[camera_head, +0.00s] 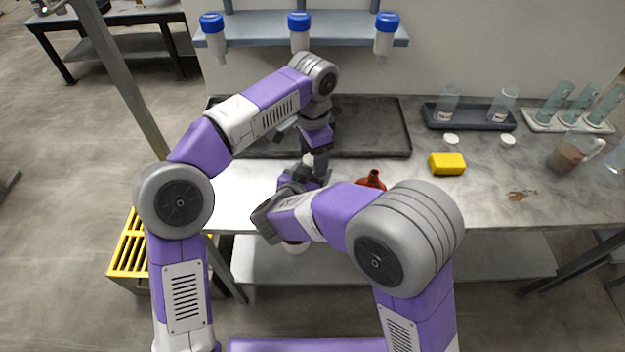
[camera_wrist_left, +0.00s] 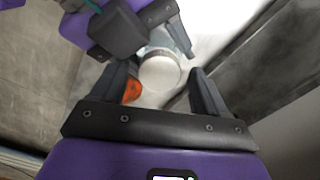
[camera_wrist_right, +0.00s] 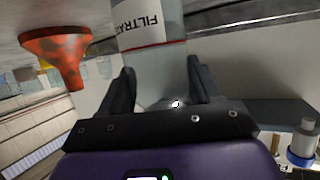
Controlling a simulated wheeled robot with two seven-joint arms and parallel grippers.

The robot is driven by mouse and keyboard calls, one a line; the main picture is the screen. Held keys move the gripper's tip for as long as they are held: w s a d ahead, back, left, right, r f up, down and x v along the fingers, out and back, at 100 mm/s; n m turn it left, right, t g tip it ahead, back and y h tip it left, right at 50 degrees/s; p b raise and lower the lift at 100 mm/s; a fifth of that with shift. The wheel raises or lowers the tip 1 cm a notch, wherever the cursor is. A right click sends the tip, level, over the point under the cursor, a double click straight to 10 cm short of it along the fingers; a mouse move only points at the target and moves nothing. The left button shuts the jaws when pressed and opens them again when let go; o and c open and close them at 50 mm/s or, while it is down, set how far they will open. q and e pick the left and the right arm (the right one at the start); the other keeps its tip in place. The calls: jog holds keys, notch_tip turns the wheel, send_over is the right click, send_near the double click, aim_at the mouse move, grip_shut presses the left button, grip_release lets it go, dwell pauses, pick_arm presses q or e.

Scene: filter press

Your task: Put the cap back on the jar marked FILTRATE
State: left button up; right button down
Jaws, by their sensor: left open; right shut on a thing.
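The jar marked FILTRATE (camera_wrist_right: 148,25) is clear with a white label and a red line. In the right wrist view it stands between the fingers of my right gripper (camera_wrist_right: 162,92), which is shut on it. In the left wrist view the jar's glass (camera_wrist_left: 168,38) shows behind a pale round disc (camera_wrist_left: 160,74), which looks like the white cap at the jar's top. I cannot tell how it is seated. My left gripper (camera_wrist_left: 158,88) is open, its fingers on either side of the disc. In the head view my arms mostly hide the jar.
A red-brown funnel (camera_head: 372,180) stands close to the jar. A yellow sponge (camera_head: 447,163) and two white caps (camera_head: 451,139) (camera_head: 508,140) lie to the right, before a dark tray (camera_head: 470,122) with two clear jars. A black tray (camera_head: 375,140) lies behind my grippers.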

pick_arm(q)
jog(key=shift+r, duration=2.25)
jog(key=shift+c, duration=0.3)
jog(key=n, duration=0.2)
jog(key=shift+r+n, duration=0.2)
jog(key=shift+n, duration=0.1)
jog(key=n, duration=0.2)
jog(key=r+n, duration=0.1)
jog(key=n, duration=0.1)
notch_tip(320, 180, up, 2)
jog(key=n, duration=0.6)
jog(key=shift+f, duration=3.95)
